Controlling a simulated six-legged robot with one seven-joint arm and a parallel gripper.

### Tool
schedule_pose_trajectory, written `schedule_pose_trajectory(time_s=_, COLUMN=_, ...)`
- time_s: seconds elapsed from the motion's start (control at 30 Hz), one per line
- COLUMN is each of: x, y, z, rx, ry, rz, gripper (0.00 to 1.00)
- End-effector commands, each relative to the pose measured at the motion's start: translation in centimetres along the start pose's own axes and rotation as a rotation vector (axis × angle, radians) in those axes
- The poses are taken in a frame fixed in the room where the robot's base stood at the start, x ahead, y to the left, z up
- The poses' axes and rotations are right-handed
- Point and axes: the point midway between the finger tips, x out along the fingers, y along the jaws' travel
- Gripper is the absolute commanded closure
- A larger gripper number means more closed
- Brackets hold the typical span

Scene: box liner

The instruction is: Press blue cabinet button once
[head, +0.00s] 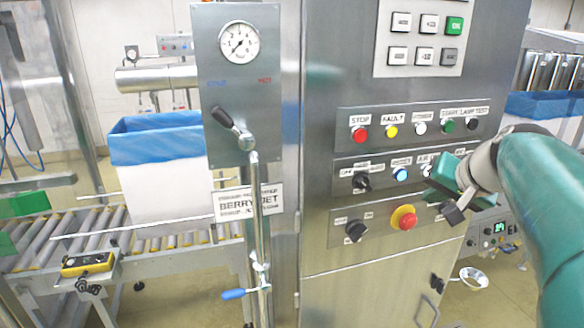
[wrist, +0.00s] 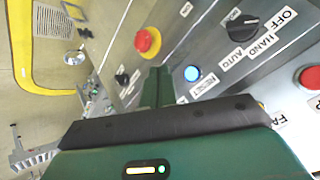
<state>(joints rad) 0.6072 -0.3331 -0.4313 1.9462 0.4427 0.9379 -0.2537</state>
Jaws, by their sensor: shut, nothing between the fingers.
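The blue button (head: 400,174) is on the middle row of the steel cabinet's control panel, between a black selector knob and my gripper. It also shows in the wrist view (wrist: 192,73), appearing lit, with a RESET label below it. My gripper (head: 436,190) is in front of the panel, just right of the blue button. In the wrist view its green fingers (wrist: 157,86) are together and empty, left of the button. A clear gap separates them from the button in the picture; the distance to the panel is hard to tell. My gripper hides the right end of the middle row.
A red emergency stop (head: 407,217) on a yellow base sits just below the blue button. A black selector knob (head: 362,182) is to its left. Red, yellow, white, green and black buttons line the row above. A lever pipe (head: 258,230) stands left of the cabinet.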

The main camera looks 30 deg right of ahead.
Motion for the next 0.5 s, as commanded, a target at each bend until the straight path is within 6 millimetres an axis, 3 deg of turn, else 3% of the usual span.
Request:
schedule_pose_trajectory(time_s=0.3, x=3.2, y=-2.2, z=-2.4, rx=-0.002, ry=-0.001, rz=0.000, gripper=1.00)
schedule_pose_trajectory(time_s=0.5, x=4.2, y=-3.0, z=-3.1, rx=0.000, ry=-0.001, rz=-0.001, gripper=1.00)
